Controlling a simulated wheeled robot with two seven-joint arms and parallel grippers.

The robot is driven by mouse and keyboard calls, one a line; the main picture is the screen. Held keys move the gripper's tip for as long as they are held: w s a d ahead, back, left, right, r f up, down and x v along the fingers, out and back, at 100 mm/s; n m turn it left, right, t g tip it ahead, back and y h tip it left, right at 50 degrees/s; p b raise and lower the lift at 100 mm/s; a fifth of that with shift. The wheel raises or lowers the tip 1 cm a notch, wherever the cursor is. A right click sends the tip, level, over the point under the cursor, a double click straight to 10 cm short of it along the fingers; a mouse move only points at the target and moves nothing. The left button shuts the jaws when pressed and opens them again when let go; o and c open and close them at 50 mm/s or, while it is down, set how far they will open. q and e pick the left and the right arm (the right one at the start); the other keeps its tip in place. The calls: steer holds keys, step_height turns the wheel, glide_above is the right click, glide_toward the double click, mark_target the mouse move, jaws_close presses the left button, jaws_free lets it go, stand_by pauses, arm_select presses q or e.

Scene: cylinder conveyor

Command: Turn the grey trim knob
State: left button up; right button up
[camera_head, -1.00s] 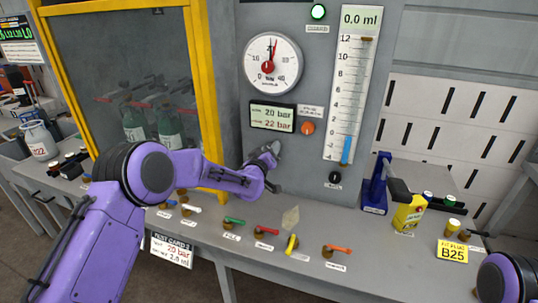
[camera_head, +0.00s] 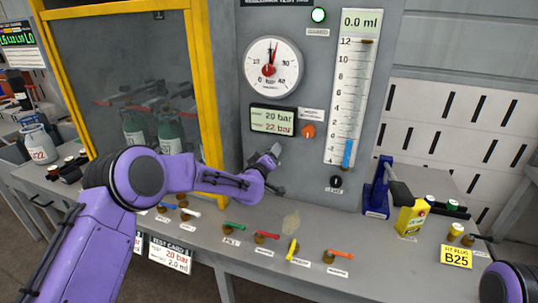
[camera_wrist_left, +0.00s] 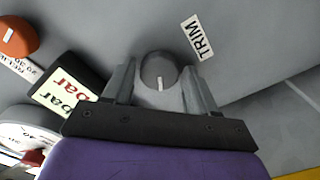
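The grey trim knob (camera_wrist_left: 158,69) shows in the left wrist view as a round grey cap with a pale pointer mark, beside a white TRIM label (camera_wrist_left: 197,38). My left gripper (camera_wrist_left: 160,82) has one finger on each side of the knob, with a narrow gap visible on both sides. In the head view my left gripper (camera_head: 269,161) is at the grey panel, below the pressure display (camera_head: 272,120). I cannot make out the knob clearly there. My right gripper is not in view; only part of my right arm shows at the lower right.
An orange knob (camera_head: 308,131) sits right of the display, under the round gauge (camera_head: 272,68). A black knob (camera_head: 336,182) is below the tall scale (camera_head: 352,90). Several coloured valve levers line the bench (camera_head: 215,258). A yellow-framed cabinet (camera_head: 205,100) stands left.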

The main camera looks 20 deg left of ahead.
arm_select(q)
steer(key=shift+o, duration=0.3)
steer(key=s+b, duration=0.2)
steer(key=s, duration=0.8)
steer(key=shift+s+a, duration=0.2)
steer(key=shift+s, duration=0.1)
